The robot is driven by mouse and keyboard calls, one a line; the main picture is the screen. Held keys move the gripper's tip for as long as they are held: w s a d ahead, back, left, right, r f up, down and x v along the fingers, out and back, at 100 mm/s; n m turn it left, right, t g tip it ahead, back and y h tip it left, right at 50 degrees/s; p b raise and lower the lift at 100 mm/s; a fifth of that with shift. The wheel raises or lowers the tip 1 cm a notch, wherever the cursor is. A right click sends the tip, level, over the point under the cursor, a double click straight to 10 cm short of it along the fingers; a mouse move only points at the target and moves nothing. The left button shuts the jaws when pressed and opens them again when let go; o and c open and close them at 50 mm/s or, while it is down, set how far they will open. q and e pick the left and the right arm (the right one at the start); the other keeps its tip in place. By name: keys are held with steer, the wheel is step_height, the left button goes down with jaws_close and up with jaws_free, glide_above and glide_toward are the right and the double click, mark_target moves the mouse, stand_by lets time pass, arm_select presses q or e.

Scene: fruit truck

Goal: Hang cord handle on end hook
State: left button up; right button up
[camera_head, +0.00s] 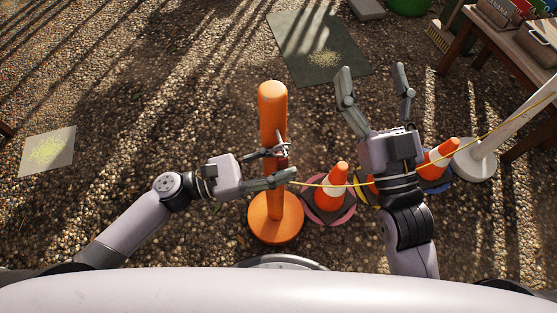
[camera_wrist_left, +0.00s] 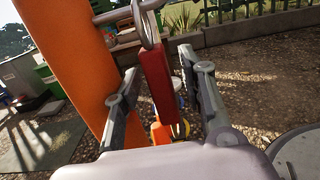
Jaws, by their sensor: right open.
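The orange post (camera_head: 272,110) stands on a round orange base, left of my right gripper. My left gripper (camera_head: 283,165) is at the post's side, with the small red handle (camera_head: 283,161) at its fingertips. In the left wrist view the red handle (camera_wrist_left: 157,92) lies between my left gripper's fingers (camera_wrist_left: 163,75), with narrow gaps beside it. A metal ring or hook (camera_wrist_left: 145,20) is at the handle's top; whether they are linked is unclear. The yellow cord (camera_head: 325,185) runs right from the left gripper. My right gripper (camera_head: 377,85) is open and empty.
The cord passes behind my right arm to a white post (camera_head: 512,118) at the right. Small orange cones (camera_head: 332,184) stand beside the orange post's base. A wooden table with crates (camera_head: 495,15) is at the upper right. Gravel left of the post is mostly clear.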

arm_select(q)
steer(key=shift+w+a, duration=0.1)
steer(key=shift+a, duration=0.05)
steer(key=v, duration=1.1)
steer(key=shift+s+a, duration=0.25)
steer(key=shift+a, duration=0.1)
steer(key=shift+d, duration=0.1)
